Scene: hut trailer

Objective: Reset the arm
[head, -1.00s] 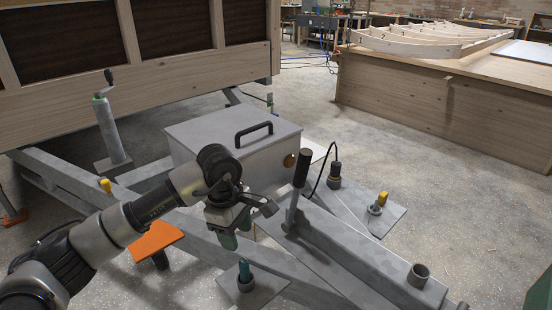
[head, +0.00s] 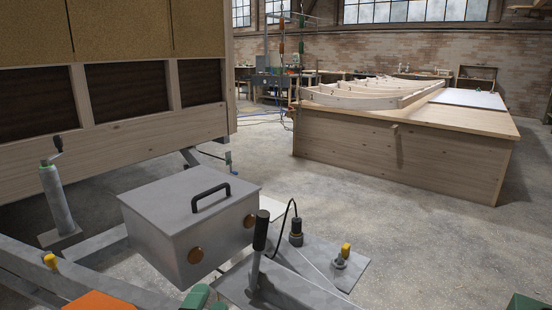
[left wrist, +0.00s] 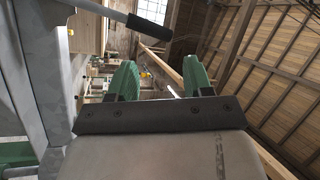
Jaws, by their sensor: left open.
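The rest of my left arm is out of that view. In the left wrist view, the green fingers of my left gripper (left wrist: 159,80) stand apart with nothing between them. The gripper is open and empty.
The grey box (head: 165,215) with a black handle sits on the trailer frame. A black-gripped lever (head: 260,232) stands right of the fingertips; a black grip (left wrist: 150,27) shows in the wrist view. An orange plate (head: 98,300) lies lower left. Floor is clear before the wooden bench (head: 385,160).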

